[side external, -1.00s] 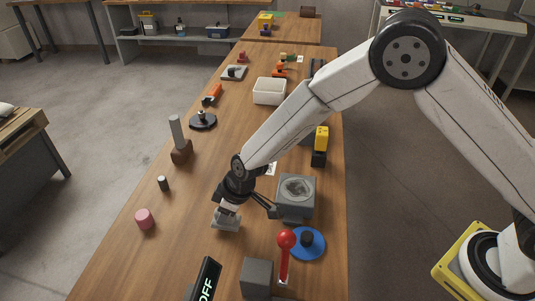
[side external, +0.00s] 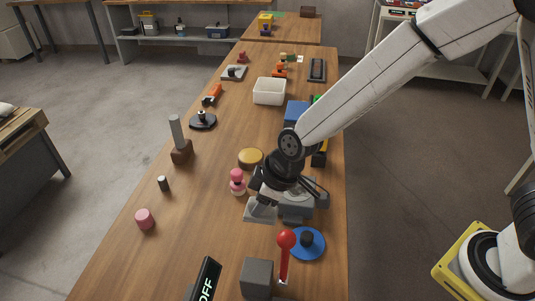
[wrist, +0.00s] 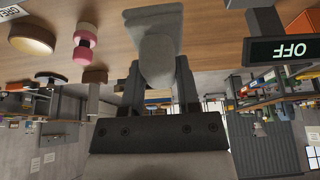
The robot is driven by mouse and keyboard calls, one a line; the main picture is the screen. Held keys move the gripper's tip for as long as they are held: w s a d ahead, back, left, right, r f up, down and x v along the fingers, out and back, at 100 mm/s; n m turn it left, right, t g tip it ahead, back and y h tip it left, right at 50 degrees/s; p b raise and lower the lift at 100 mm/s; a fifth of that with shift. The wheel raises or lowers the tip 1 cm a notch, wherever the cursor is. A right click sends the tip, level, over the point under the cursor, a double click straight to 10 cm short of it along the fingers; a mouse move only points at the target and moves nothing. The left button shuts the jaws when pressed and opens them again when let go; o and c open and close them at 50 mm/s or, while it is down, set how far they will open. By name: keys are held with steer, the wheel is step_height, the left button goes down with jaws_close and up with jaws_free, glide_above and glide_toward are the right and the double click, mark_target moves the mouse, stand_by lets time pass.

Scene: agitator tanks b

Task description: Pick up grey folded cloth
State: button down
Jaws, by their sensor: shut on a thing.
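The grey folded cloth (side external: 260,212) is in my gripper (side external: 268,192), in the near-middle part of the wooden table. The cloth shows as a pale grey slab with a raised middle. In the wrist view it (wrist: 152,28) sits at the top centre, between the two dark fingers of my gripper (wrist: 157,78). The fingers are shut on its raised part. The cloth appears tilted in the side view; I cannot tell how far it is above the table.
Right beside the cloth is a grey box (side external: 295,215), partly hidden by my gripper. A red-knobbed lever (side external: 285,250) and a blue disc (side external: 308,243) are in front.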

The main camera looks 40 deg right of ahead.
mark_target(272, 212)
steer(key=shift+s+d+r, duration=0.3)
steer(key=shift+s, duration=0.3)
steer(key=shift+s+d+r, duration=0.3)
steer(key=shift+s, duration=0.35)
steer(key=shift+s+d+r, duration=0.3)
steer(key=shift+s, duration=0.3)
steer(key=c, duration=1.2)
jaws_free()
jaws_close()
steer(key=w+d, duration=1.2)
steer(key=d, duration=0.3)
steer(key=shift+d, duration=0.3)
steer(key=shift+f, duration=0.1)
